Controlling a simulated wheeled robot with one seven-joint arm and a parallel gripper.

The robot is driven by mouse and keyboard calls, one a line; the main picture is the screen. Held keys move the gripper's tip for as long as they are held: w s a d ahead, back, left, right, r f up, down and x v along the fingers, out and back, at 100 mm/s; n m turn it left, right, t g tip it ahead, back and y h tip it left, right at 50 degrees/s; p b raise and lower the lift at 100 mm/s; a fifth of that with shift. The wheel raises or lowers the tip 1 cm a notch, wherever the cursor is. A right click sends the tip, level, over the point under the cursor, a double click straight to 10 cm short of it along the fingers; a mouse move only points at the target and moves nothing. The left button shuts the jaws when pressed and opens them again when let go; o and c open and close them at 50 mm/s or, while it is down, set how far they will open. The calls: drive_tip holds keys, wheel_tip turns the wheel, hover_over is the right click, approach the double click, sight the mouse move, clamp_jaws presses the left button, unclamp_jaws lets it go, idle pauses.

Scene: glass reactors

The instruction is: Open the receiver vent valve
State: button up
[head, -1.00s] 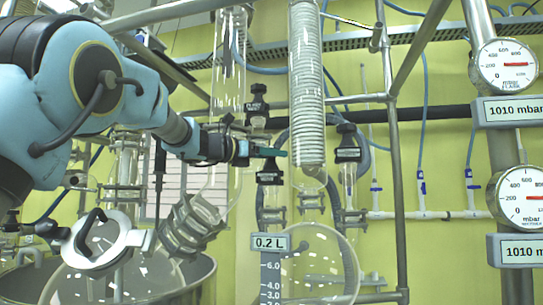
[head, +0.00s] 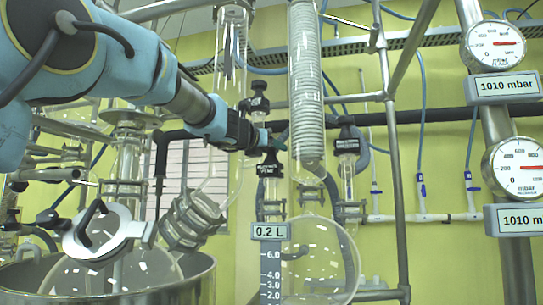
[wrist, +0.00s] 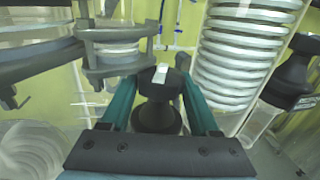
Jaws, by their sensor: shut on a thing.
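The receiver vent valve's black knob (head: 270,165), with a small white label, stands above the receiver's glass neck in the head view. My gripper (head: 279,138) comes in from the upper left, and its teal fingertips are at the top of this knob. In the wrist view, a black knob (wrist: 158,112) with a white mark on top sits between the two teal fingers of my gripper (wrist: 160,85). The fingers are shut on it from both sides. The knob's underside and stem are hidden in the wrist view.
A coiled glass condenser (head: 304,90) hangs close to the right of my gripper. Another black valve (head: 347,140) stands further right, and one (head: 258,98) is above. The round glass receiver (head: 320,262) with its 0.2 L display (head: 270,231) is below. Metal poles stand nearby.

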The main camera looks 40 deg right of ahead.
drive_tip(key=n+t+y, duration=0.2)
drive_tip(key=t, duration=0.1)
drive_tip(key=n+t+y+p, duration=0.1)
drive_tip(key=n+t+y, duration=0.2)
drive_tip(key=t, duration=0.1)
drive_tip(key=shift+s+d+r+n, duration=0.1)
drive_tip(key=shift+n, duration=0.2)
drive_tip(key=n+t+y+p, duration=0.2)
drive_tip(key=n+y, duration=0.1)
drive_tip(key=shift+r+t+y, duration=0.1)
drive_tip(key=shift+t+y, duration=0.3)
drive_tip(key=shift+y+p, duration=0.3)
drive_tip(key=shift+n+t+y, duration=0.3)
drive_tip(key=shift+n, duration=0.1)
drive_tip(key=o, duration=1.1)
drive_tip(key=shift+w+f, duration=0.2)
drive_tip(key=shift+f, duration=0.1)
